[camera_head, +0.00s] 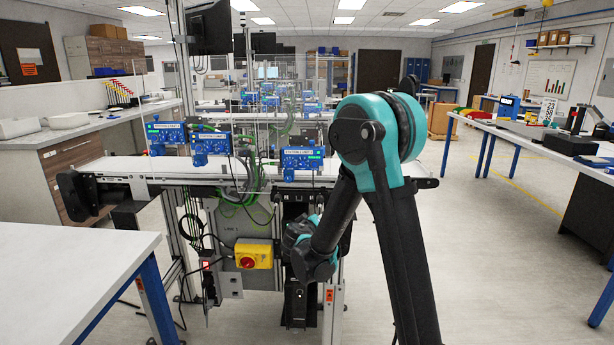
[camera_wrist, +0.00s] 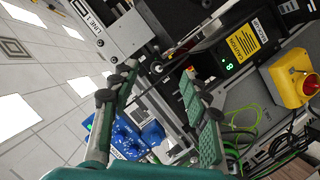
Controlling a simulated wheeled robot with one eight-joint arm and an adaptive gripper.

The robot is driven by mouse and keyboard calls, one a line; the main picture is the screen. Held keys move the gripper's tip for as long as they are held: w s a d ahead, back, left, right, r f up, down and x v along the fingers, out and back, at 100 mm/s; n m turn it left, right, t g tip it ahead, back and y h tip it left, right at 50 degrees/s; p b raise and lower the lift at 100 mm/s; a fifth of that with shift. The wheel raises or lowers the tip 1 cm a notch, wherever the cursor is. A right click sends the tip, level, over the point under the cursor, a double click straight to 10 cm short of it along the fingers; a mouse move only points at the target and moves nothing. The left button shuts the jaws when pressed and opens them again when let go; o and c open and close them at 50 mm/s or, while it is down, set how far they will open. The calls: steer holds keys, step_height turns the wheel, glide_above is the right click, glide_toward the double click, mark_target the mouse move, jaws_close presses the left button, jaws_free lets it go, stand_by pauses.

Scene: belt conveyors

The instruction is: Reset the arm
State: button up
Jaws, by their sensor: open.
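My arm, teal and black, stands in the right middle of the head view and bends down in front of the conveyor line (camera_head: 130,166). Its lower part hangs near the conveyor's front frame; I cannot make out my gripper's fingers there. In the wrist view my gripper (camera_wrist: 160,78) is open, its two green-padded fingers apart with nothing held between them. That view is strongly tilted. Beyond the fingers are conveyor frame parts and a blue module (camera_wrist: 135,135). Whether the fingers touch anything is unclear.
A yellow box with a red button (camera_head: 253,254) is on the conveyor's front; it also shows in the wrist view (camera_wrist: 296,82). Cables hang below the belt. A white table (camera_head: 65,270) stands front left, a workbench (camera_head: 510,137) at the right. Floor right of my arm is clear.

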steer(key=s+d+f+m+g, duration=0.3)
steer(key=s+d+g, duration=0.3)
steer(key=s+d, duration=0.9)
steer(key=s+f+m+g+y, duration=0.1)
steer(key=s+f+g+y, duration=0.1)
steer(key=s, duration=0.8)
steer(key=s+d+f+m+g+y, duration=0.1)
steer(key=s+f, duration=0.3)
steer(key=s, duration=0.6)
steer(key=shift+s+d+f+g+y, duration=0.15)
steer(key=shift+s+g+y, duration=0.15)
steer(key=shift+g+y, duration=0.3)
